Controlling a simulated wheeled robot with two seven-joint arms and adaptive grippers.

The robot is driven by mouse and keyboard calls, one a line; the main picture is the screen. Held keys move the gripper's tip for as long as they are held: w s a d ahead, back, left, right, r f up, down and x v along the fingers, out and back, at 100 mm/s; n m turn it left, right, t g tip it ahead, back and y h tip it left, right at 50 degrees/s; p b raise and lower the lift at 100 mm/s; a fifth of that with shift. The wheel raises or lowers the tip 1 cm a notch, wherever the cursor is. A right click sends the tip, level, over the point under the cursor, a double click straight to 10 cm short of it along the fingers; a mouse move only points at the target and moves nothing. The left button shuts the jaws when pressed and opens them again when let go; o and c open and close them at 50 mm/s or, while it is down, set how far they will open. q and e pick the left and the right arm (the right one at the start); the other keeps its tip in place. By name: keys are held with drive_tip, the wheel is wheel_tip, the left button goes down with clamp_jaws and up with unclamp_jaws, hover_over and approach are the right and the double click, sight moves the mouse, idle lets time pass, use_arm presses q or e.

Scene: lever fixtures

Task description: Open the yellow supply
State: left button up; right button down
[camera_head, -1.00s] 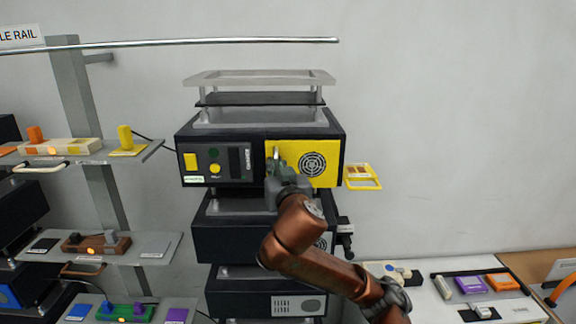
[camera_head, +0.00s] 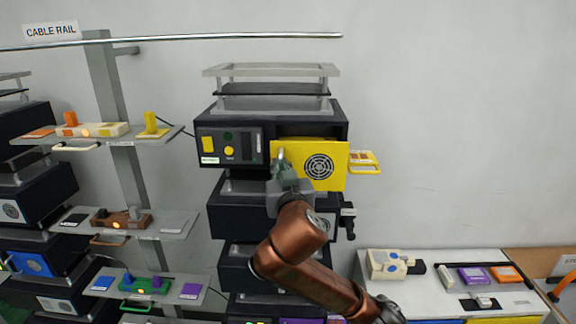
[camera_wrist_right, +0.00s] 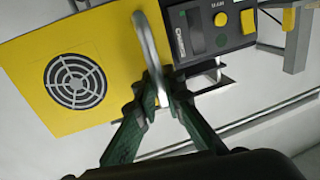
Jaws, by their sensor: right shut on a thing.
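The yellow supply (camera_head: 226,162) is a black box in the upper part of the central stack. Its yellow front panel (camera_head: 335,178) carries a round fan grille and stands out from the box, with a dark gap along its top edge. My right gripper (camera_head: 281,165) is at the panel's left side. In the right wrist view, the gripper (camera_wrist_right: 157,98) is shut on the grey curved handle (camera_wrist_right: 148,40) beside the yellow panel (camera_wrist_right: 75,75). The fingertips partly hide the handle's lower end. My left gripper is not in view.
A yellow bracket (camera_head: 366,163) juts out at the box's right side. Shelves with coloured blocks (camera_head: 95,130) stand at the left. A white table (camera_head: 440,262) with several small parts is at lower right. The wall area right of the stack is clear.

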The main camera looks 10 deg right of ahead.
drive_tip(key=c, duration=2)
unclamp_jaws()
drive_tip(key=shift+c, duration=0.2)
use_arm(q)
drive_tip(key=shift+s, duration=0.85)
use_arm(e)
drive_tip(key=s, duration=1.2)
drive_tip(key=shift+a, duration=0.45)
